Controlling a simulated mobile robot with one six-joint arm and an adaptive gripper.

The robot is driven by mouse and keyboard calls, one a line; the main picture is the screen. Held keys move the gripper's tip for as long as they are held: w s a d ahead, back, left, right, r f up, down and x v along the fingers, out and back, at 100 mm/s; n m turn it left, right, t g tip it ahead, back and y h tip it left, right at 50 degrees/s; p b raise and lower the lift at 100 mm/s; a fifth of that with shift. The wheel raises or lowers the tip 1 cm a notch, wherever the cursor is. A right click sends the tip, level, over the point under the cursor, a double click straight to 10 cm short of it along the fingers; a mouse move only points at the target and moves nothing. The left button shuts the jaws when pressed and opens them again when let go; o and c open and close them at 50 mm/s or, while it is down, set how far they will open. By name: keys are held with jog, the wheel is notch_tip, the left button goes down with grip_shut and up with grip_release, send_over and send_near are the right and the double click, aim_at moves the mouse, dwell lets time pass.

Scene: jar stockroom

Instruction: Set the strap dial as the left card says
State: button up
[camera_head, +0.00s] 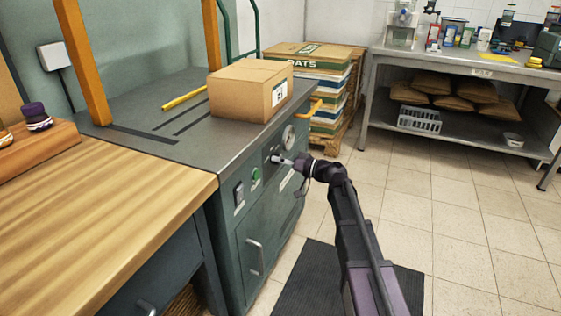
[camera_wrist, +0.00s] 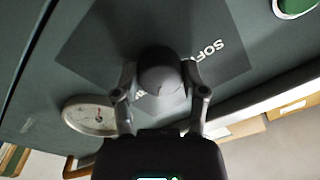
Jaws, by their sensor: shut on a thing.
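The strap dial is a round dark knob (camera_wrist: 160,68) on a dark square plate (camera_wrist: 95,45) in the wrist view. The plate bears the white word "SOFT" to the knob's right in that view; another marking below the knob is mostly covered. My gripper (camera_wrist: 160,80) has one finger on each side of the knob and is shut on it. In the head view my gripper (camera_head: 284,161) is at the front panel of the green strapping machine (camera_head: 225,160), and it hides most of the dial. The dial's pointer is not clear. I cannot make out the left card.
A round gauge (camera_head: 288,136), a green button (camera_head: 256,175) and a switch (camera_head: 239,194) sit near the dial. A cardboard box (camera_head: 240,90) and a yellow rod (camera_head: 184,98) lie on the machine top. A wooden counter (camera_head: 100,210) adjoins it. Tiled floor is open at right.

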jog(key=shift+a+m, duration=0.15)
jog(key=shift+m, duration=1.15)
jog(key=o, duration=1.1)
jog(key=shift+o, duration=0.2)
jog(key=shift+s, duration=0.1)
